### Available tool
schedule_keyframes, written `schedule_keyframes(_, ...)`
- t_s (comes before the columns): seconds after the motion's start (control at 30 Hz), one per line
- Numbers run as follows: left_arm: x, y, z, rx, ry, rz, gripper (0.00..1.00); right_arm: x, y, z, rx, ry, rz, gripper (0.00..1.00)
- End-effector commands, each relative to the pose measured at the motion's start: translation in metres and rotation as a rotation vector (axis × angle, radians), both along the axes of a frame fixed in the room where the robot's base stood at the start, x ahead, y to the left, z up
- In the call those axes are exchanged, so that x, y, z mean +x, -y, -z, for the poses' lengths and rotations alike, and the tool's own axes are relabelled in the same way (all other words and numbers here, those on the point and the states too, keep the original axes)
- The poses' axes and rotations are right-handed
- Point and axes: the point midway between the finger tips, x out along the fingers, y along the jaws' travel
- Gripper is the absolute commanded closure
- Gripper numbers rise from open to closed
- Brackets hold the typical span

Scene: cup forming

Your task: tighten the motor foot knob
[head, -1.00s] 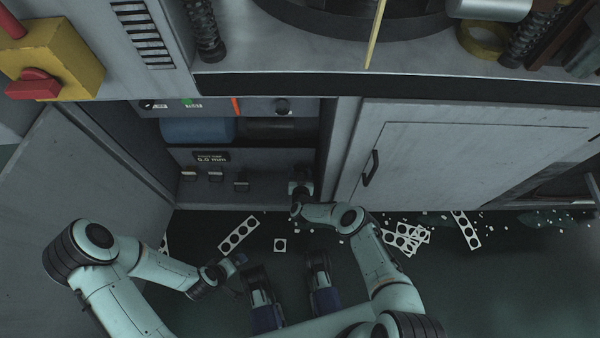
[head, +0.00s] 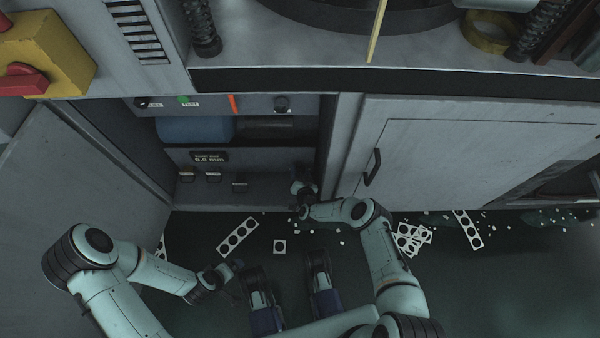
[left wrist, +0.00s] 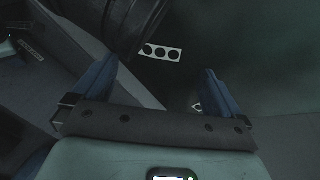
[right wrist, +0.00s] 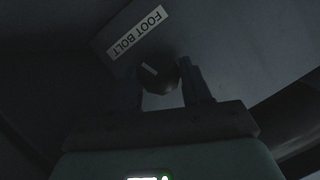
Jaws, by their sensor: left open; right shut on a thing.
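The motor foot knob (right wrist: 158,76) is a dark round knob with a pale line on its face, beside a white FOOT BOLT label (right wrist: 138,32) in the right wrist view. My right gripper (right wrist: 163,78) is shut on it, one finger on each side. In the head view the right gripper (head: 303,188) is at the lower right of the open cabinet bay and hides the knob. My left gripper (head: 234,270) is low in front of the cabinet, away from the knob. In the left wrist view its blue fingers (left wrist: 157,78) are apart with nothing between them.
The bay holds a blue motor (head: 195,129) and a panel with a 0.0 mm display (head: 208,157). An open door (head: 75,190) stands left; a closed door (head: 455,150) is right. Punched strips (head: 238,237) and scraps litter the floor.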

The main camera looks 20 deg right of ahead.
Motion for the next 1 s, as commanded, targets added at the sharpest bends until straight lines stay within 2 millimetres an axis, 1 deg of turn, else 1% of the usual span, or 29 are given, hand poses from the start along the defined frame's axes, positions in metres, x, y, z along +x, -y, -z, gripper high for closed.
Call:
schedule_keyframes(0.13, 0.0, 0.0, 0.0, 0.0, 0.0, 0.0, 0.0, 0.0, 0.001, 0.0, -0.001, -0.001, 0.001, 0.82)
schedule_keyframes(0.17, 0.0, 0.0, 0.0, 0.0, 0.0, 0.0, 0.0, 0.0, 0.001, 0.0, -0.001, -0.001, 0.001, 0.45)
schedule_keyframes(0.2, 0.0, 0.0, 0.0, -0.001, 0.0, 0.0, 0.0, 0.0, 0.001, 0.0, -0.001, -0.002, 0.001, 0.32)
schedule_keyframes(0.23, 0.0, 0.0, 0.0, -0.001, 0.0, 0.0, 0.0, 0.0, 0.0, 0.0, -0.001, -0.001, 0.001, 0.26)
schedule_keyframes(0.5, 0.0, 0.001, -0.001, -0.001, 0.0, 0.0, 0.0, 0.0, 0.0, 0.0, -0.002, -0.002, 0.001, 0.26)
schedule_keyframes(0.63, 0.003, 0.002, -0.008, -0.003, 0.011, 0.003, 0.0, -0.007, -0.001, -0.004, -0.001, -0.003, -0.001, 0.26)
schedule_keyframes(0.77, 0.01, 0.008, -0.029, -0.009, 0.044, 0.011, 0.0, -0.027, -0.003, -0.014, -0.001, -0.004, -0.002, 0.26)
schedule_keyframes(0.8, 0.007, 0.011, -0.035, -0.015, 0.037, 0.017, 0.0, -0.035, -0.004, -0.017, 0.0, -0.004, -0.001, 0.26)
schedule_keyframes(0.9, -0.015, 0.021, -0.046, -0.042, -0.021, 0.037, 0.0, -0.057, -0.006, -0.026, 0.0, -0.004, -0.001, 0.26)
schedule_keyframes(1.0, -0.03, 0.029, -0.057, -0.062, -0.06, 0.053, 0.0, -0.078, -0.007, -0.033, -0.001, -0.004, 0.0, 0.26)
